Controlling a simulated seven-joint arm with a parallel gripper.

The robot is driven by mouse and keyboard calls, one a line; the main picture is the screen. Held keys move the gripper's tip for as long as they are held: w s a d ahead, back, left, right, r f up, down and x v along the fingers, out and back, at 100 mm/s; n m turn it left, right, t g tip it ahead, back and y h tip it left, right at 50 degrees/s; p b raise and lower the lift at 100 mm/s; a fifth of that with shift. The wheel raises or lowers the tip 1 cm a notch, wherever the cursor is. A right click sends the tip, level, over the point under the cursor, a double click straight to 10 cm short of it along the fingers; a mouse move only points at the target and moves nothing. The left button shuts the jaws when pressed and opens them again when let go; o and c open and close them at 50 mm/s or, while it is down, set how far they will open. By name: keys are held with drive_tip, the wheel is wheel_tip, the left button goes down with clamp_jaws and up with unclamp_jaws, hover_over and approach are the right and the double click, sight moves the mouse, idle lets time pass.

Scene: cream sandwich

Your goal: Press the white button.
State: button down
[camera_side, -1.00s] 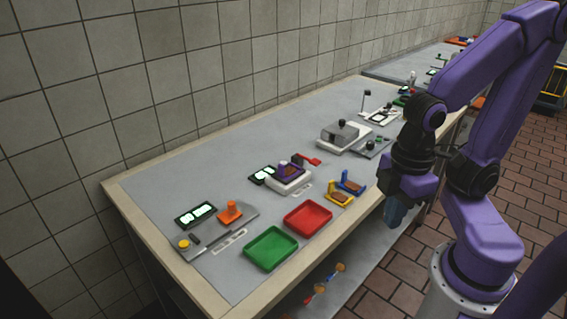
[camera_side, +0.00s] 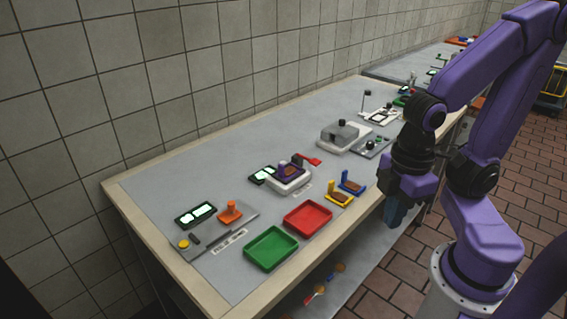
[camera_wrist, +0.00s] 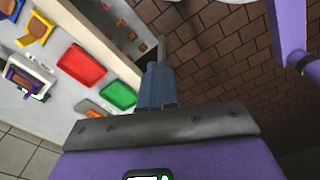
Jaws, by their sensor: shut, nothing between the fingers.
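I cannot make out a white button for certain in either view. A white device (camera_side: 290,187) with a purple holder (camera_side: 291,170) on top stands mid-table, and it also shows at the left of the wrist view (camera_wrist: 47,72). A small control panel (camera_side: 368,148) lies beside a grey-lidded machine; its buttons are too small to tell apart. My gripper (camera_side: 394,219) hangs beyond the table's front edge, right of the blue holder, touching nothing. Its blue fingers (camera_wrist: 157,75) are together and empty in the wrist view.
A red tray (camera_side: 308,218) and a green tray (camera_side: 271,249) lie near the front edge. Yellow (camera_side: 340,198) and blue (camera_side: 353,182) holders stand behind the red tray. The back strip is clear.

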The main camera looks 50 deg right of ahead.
idle(0.4)
drive_tip(key=w+m+t, duration=0.2)
drive_tip(key=w+t, duration=0.4)
drive_tip(key=w, duration=2.2)
drive_tip(key=w+d+f+t, duration=0.1)
drive_tip(key=w+d+f, duration=0.2)
drive_tip(key=w+d, duration=0.5)
drive_tip(key=w+d+f+t+y, duration=0.1)
drive_tip(key=w+d+f, duration=0.2)
drive_tip(key=w+d, duration=0.6)
drive_tip(key=shift+d+f+n+t+y, duration=0.3)
drive_tip(key=shift+d+f+n+t, duration=0.1)
drive_tip(key=shift+d, duration=0.85)
drive_tip(key=shift+f, duration=4.35)
drive_tip(key=shift+f, duration=0.1)
